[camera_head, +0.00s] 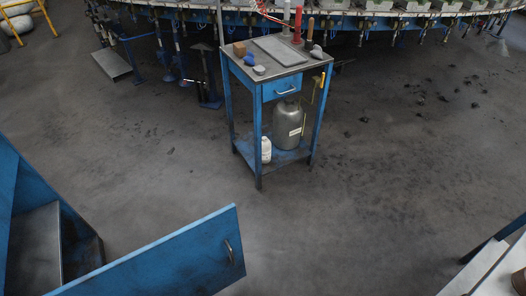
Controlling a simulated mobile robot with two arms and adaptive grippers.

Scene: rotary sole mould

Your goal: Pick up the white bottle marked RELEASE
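A small white bottle (266,150) stands upright on the lower shelf of the blue trolley (258,92), at its front left. Any marking on it is too small to read. A larger grey metal canister (287,125) with a pale label stands beside it, to the right and behind. Neither of my grippers shows in this view.
On the trolley top are a tray (279,50), a brown block (239,49), blue and grey lumps and upright red and brown tools. A blue cabinet's open door (165,262) juts in at front left. The rotary machine (400,20) spans the back. Open floor surrounds the trolley.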

